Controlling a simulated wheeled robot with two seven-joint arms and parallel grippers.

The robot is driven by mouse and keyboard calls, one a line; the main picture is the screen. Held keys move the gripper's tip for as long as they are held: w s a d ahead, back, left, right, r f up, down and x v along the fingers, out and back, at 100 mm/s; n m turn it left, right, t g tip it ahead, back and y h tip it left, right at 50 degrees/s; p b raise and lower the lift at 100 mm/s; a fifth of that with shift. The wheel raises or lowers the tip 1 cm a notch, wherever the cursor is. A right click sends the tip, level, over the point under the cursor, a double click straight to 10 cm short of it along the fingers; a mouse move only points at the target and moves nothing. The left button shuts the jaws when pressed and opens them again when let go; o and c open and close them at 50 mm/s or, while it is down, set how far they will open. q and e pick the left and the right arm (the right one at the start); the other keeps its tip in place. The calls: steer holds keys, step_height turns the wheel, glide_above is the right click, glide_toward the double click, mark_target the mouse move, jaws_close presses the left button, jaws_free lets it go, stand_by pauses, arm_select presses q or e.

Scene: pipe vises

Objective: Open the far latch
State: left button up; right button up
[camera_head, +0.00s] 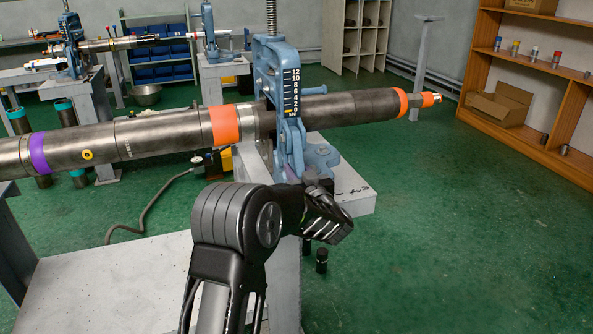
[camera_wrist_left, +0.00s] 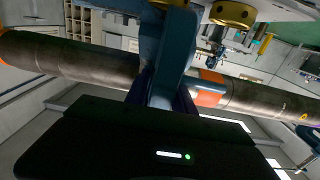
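A blue pipe vise (camera_head: 268,60) clamps a long dark steel pipe (camera_head: 345,108) with orange bands. A blue latch-like bar (camera_head: 297,135) stands on its near side below a number scale. Which part is the far latch I cannot tell for sure. My left gripper (camera_head: 318,185) is at the foot of this bar, its fingers mostly hidden by the wrist. In the left wrist view a blue bar (camera_wrist_left: 174,55) runs down between the two dark fingers of my left gripper (camera_wrist_left: 165,95); whether they press on it is unclear. My right gripper is out of view.
A grey stand (camera_head: 350,190) carries the vise. A pale bench top (camera_head: 110,285) lies at lower left, and a hose (camera_head: 140,222) runs behind it. A wooden shelf (camera_head: 545,75) stands at right. More vises stand at the back left.

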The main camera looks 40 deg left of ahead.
arm_select(q)
jaws_close()
stand_by(1.0)
